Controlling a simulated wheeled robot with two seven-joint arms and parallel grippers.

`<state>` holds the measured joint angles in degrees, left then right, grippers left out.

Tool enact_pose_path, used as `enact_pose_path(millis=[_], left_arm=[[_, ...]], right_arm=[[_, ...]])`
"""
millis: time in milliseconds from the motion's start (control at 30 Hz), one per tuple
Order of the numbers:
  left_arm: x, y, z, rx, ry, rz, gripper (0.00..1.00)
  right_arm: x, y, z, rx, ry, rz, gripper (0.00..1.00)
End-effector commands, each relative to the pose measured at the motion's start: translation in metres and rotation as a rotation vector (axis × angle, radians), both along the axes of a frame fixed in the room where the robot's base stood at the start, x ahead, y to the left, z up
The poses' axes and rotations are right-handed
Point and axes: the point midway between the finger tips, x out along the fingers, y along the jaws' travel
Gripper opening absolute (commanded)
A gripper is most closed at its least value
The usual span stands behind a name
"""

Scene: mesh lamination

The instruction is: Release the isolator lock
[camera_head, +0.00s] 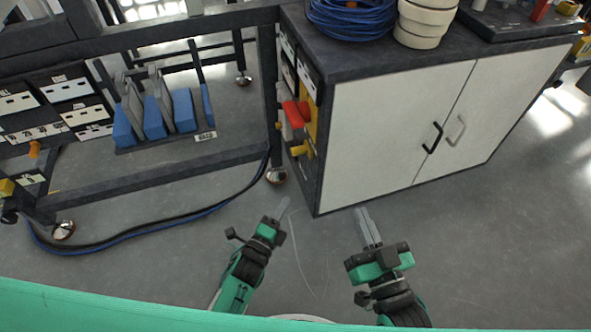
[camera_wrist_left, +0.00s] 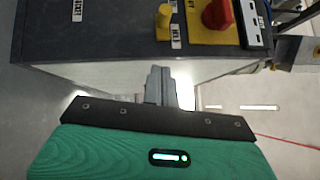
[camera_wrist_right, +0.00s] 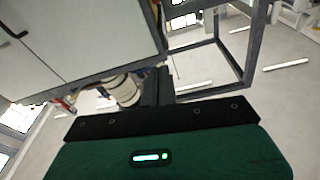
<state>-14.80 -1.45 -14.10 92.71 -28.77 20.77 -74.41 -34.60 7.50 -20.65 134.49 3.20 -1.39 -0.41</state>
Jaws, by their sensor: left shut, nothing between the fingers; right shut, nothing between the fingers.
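A red rotary knob (camera_head: 296,113) sits on a yellow plate (camera_head: 310,122) on the narrow left side of the cabinet. A yellow lever-like part (camera_head: 301,149) sticks out just below it. In the left wrist view the red knob (camera_wrist_left: 217,14) and the yellow part (camera_wrist_left: 163,22) show at the top, with small labels beside them. My left gripper (camera_head: 284,207) is shut and empty, below and in front of that panel and apart from it. My right gripper (camera_head: 367,226) is shut and empty, in front of the cabinet's white doors near their lower left corner.
The cabinet (camera_head: 400,120) has white doors with a black handle (camera_head: 433,137) and a grey one. A blue cable coil (camera_head: 352,18) and white rolls (camera_head: 426,20) lie on top. A cable runs along the floor.

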Motion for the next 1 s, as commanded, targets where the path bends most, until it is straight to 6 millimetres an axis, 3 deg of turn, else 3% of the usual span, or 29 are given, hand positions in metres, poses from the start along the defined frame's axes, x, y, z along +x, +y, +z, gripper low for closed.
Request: enact_pose_path(millis=[467,667,1000], left_arm=[[0.007,-0.003,0.002,0.001,-0.006,0.000,0.00],[0.035,-0.015,0.006,-0.001,-0.007,-0.001,0.00],[0.094,-0.040,0.015,0.001,-0.006,0.000,0.00]], right_arm=[[0.001,-0.001,0.005,0.006,-0.022,-0.004,0.00],[0.005,-0.007,0.023,0.030,-0.124,-0.022,0.00],[0.004,-0.022,0.072,0.092,-0.386,-0.066,0.00]])
